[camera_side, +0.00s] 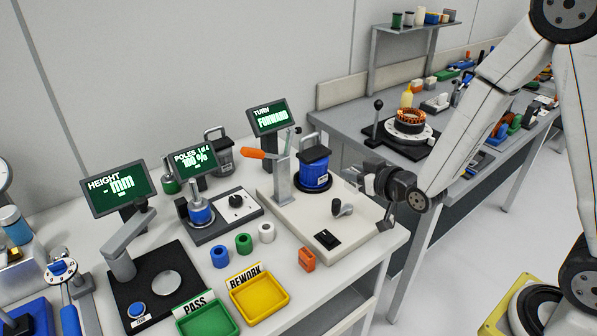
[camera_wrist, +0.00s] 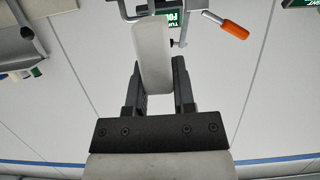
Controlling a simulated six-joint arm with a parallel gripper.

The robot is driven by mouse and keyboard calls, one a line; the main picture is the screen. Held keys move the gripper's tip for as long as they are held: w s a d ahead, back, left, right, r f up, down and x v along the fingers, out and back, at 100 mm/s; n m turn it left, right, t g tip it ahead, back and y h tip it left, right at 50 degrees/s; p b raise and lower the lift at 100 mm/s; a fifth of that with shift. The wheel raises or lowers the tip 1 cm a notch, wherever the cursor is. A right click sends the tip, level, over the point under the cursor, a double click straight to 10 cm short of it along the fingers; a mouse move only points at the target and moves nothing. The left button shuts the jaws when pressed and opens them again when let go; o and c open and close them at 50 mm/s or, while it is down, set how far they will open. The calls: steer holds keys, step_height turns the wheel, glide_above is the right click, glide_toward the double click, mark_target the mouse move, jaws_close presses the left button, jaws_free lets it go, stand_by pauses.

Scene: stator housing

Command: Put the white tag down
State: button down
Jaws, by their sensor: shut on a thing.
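My gripper (camera_wrist: 157,76) is shut on the white tag (camera_wrist: 152,45), a pale, rounded, elongated piece that sticks out beyond the fingertips in the wrist view. In the side view my gripper (camera_side: 368,182) is at the right of the pale machine base (camera_side: 350,222), above and beside its right edge. The tag is too small at the fingertips to make out clearly there. No surface shows touching the tag in the wrist view.
A blue canister (camera_side: 314,168) and an orange-handled lever (camera_side: 262,154) stand left of my gripper. Blue, green and white rings (camera_side: 266,232) sit near the green PASS tray (camera_side: 208,322) and yellow REWORK tray (camera_side: 258,294). Another bench (camera_side: 345,122) is behind.

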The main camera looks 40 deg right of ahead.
steer(key=a+f, duration=0.3)
steer(key=a, duration=0.6)
steer(key=a+f, duration=0.3)
steer(key=a, duration=0.6)
steer(key=shift+s, duration=0.45)
steer(key=shift+f, duration=2.85)
steer(key=shift+f, duration=0.1)
steer(key=shift+f, duration=1.8)
steer(key=shift+f, duration=0.2)
